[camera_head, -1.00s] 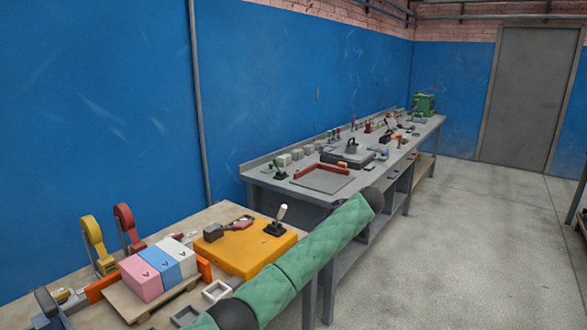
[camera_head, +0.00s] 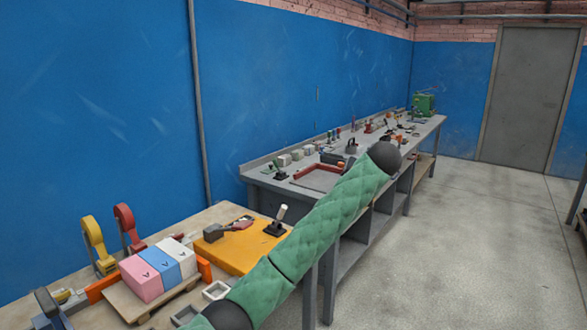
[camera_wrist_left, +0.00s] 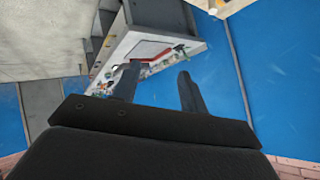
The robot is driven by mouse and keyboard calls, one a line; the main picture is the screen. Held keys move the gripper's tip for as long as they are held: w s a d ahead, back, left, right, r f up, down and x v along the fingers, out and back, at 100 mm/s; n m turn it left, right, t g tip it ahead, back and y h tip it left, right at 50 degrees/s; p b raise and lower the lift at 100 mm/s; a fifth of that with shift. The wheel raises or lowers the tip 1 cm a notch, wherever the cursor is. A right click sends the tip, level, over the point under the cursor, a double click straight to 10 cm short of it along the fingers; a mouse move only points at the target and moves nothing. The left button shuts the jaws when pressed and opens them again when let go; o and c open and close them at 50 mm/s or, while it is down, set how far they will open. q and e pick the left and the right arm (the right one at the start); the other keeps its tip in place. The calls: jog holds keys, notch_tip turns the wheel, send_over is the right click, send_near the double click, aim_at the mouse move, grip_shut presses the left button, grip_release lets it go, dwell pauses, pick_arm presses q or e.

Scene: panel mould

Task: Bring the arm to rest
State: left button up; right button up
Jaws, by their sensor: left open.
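My left gripper (camera_wrist_left: 156,88) shows in the left wrist view with its two dark fingers apart and nothing between them. Beyond the fingers, the wrist view shows the far grey bench (camera_wrist_left: 150,45) and blue wall, turned over. In the head view a green padded arm of mine (camera_head: 325,225) reaches from the bottom edge up and to the right, ending in a dark round joint (camera_head: 384,157). No gripper shows in the head view. The arm hides part of the near bench's right side and part of the far bench's front.
The near bench holds pink, blue and white blocks (camera_head: 158,267) on a wooden board, a yellow plate (camera_head: 240,250) with tools, small grey trays (camera_head: 215,290) and yellow and red clamps. The far bench (camera_head: 262,180) carries a red-edged tray. Open floor (camera_head: 470,230) lies right.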

pick_arm(q)
jog(key=s+a+m+h, duration=0.35)
jog(key=s+a, duration=0.25)
jog(key=s, duration=0.3)
jog(key=s+a+f+n+g+h, duration=0.1)
jog(key=s+a+f+n, duration=0.2)
jog(key=s+a+f, duration=1.55)
jog(key=s+a+f+n+g, duration=0.1)
jog(key=s+a+f+g, duration=0.2)
jog(key=s+f, duration=1.1)
jog(key=s+a+f+n+g+y, duration=0.1)
jog(key=s+a+f+g, duration=0.3)
jog(key=s+f, duration=1)
jog(key=s+a, duration=0.2)
jog(key=s, duration=0.4)
jog(key=shift+s+f, duration=0.25)
